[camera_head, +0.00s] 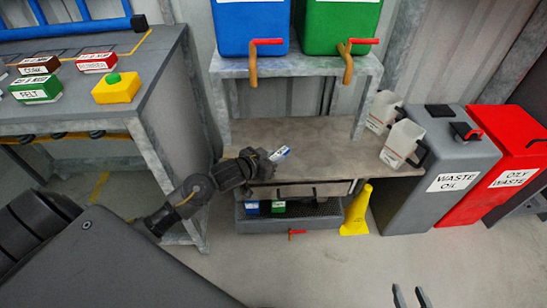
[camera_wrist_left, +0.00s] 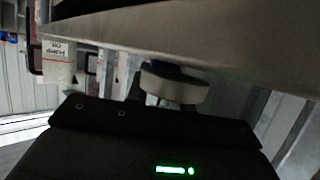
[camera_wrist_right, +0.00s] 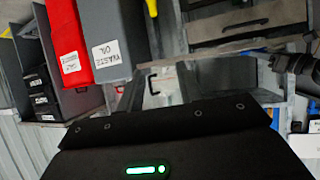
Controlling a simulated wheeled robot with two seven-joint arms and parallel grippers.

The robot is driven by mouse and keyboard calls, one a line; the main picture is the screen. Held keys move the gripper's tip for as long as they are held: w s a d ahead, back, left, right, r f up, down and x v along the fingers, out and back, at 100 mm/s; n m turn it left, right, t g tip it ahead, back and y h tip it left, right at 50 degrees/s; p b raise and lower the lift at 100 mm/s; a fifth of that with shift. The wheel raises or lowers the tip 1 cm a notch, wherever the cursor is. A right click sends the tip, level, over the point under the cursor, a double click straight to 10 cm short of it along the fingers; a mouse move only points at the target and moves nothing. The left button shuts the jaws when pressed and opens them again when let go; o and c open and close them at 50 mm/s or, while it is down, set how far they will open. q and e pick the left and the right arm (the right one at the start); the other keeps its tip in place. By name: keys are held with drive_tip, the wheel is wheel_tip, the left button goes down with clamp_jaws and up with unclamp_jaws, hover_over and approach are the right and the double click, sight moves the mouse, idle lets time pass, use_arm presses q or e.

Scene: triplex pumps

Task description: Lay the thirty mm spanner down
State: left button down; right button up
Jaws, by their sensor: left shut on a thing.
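My left gripper (camera_head: 268,160) reaches in from the left over the bench top, at its left front part. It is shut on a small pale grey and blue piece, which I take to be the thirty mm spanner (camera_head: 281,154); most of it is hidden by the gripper. In the left wrist view a rounded grey end (camera_wrist_left: 176,88) shows just past the gripper body, with a bit of blue behind it. I cannot tell whether it touches the bench. My right gripper (camera_head: 409,297) is at the bottom right, its two fingers apart and empty, above the floor.
The bench (camera_head: 320,140) is mostly clear, with white jugs (camera_head: 402,142) at its right end. Blue (camera_head: 250,25) and green (camera_head: 338,25) tanks with taps stand on a shelf above. A yellow floor sign (camera_head: 356,212) and waste bins (camera_head: 445,160) stand to the right.

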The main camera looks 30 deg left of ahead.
use_arm(q)
drive_tip(key=c, duration=1.6)
unclamp_jaws()
drive_tip(key=shift+f, duration=0.15)
drive_tip(key=shift+c, duration=0.2)
drive_tip(key=o, duration=0.4)
drive_tip(key=shift+o, duration=0.2)
